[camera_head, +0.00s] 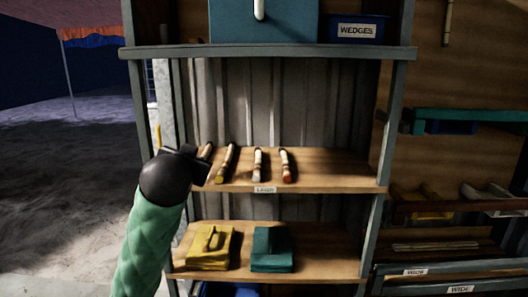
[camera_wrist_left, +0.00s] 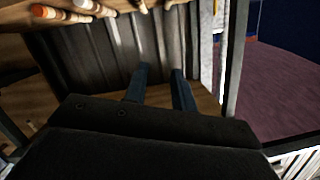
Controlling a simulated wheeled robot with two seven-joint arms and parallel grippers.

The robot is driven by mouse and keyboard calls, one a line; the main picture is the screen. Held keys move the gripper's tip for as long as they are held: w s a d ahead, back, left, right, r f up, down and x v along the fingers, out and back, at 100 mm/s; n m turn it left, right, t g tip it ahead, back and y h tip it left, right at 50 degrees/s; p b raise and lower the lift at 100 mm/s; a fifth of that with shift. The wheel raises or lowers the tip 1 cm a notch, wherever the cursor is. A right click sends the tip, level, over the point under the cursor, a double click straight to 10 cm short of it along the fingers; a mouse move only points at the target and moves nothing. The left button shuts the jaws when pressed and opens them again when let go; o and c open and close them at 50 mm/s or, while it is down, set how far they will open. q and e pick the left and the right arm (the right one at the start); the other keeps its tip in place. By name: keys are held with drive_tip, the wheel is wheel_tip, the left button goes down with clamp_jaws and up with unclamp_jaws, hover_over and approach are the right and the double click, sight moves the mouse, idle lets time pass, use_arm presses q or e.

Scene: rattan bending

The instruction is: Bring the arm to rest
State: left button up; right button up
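My left arm, in a green sleeve with a black wrist, comes up from the bottom left in the head view. My left gripper (camera_head: 187,156) is at the left end of the middle shelf, beside several brush-like tools with wooden handles (camera_head: 258,165). Its fingers are hard to make out there. In the left wrist view the two dark blue fingers (camera_wrist_left: 159,74) are apart with nothing seen between them. Part of the leftmost tool (camera_head: 206,151) is hidden behind the gripper. My right gripper is not in view.
The middle shelf (camera_head: 330,178) hangs between grey posts (camera_head: 377,150). Below, a shelf holds a yellow block (camera_head: 209,247) and a teal block (camera_head: 272,250). Above are a teal case (camera_head: 290,22) and a blue "WEDGES" bin (camera_head: 357,29). Open ground (camera_head: 60,160) lies left.

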use_arm(q)
drive_tip(key=s+d+f+g+h, duration=0.1)
drive_tip(key=s+f+g, duration=0.3)
drive_tip(key=f, duration=0.8)
drive_tip(key=s+f+g, duration=0.1)
drive_tip(key=s+f, duration=0.5)
drive_tip(key=f, duration=0.6)
drive_tip(key=s+d+f+g+h, duration=0.1)
drive_tip(key=s+f+g, duration=0.3)
drive_tip(key=f, duration=0.8)
drive_tip(key=s+f+g, duration=0.2)
drive_tip(key=s+f, duration=0.8)
drive_tip(key=s, duration=0.3)
drive_tip(key=s+f+n+g, duration=0.1)
drive_tip(key=s+f+g, duration=0.2)
drive_tip(key=s+f, duration=0.8)
drive_tip(key=s, duration=0.3)
drive_tip(key=shift+d+f+n, duration=0.15)
drive_tip(key=shift+d+n, duration=0.1)
drive_tip(key=shift+n, duration=0.05)
